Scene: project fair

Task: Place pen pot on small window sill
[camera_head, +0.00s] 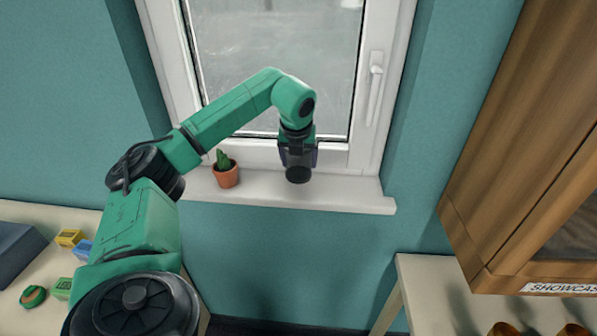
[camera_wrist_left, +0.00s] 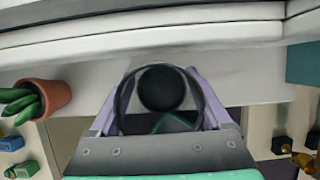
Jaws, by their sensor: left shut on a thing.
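The small window sill (camera_head: 345,193) is a white ledge below the window; it also shows in the wrist view (camera_wrist_left: 245,91). My left gripper (camera_head: 298,158) is above the sill, pointing down. In the wrist view its two purple fingers (camera_wrist_left: 160,105) are shut on the pen pot, one on each side. The pen pot (camera_wrist_left: 160,88) shows there as a dark round shape inside a thin dark ring. In the head view the pot (camera_head: 298,174) is a dark form under the wrist, over the sill. Whether its base touches the sill is hidden. My right gripper is out of view.
A cactus in a terracotta pot (camera_head: 226,176) stands on the sill, left of my gripper. The sill's right part is clear. The window handle (camera_head: 375,85) and frame are behind. A table with small items (camera_head: 68,238) is lower left; a wooden showcase (camera_head: 530,160) is right.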

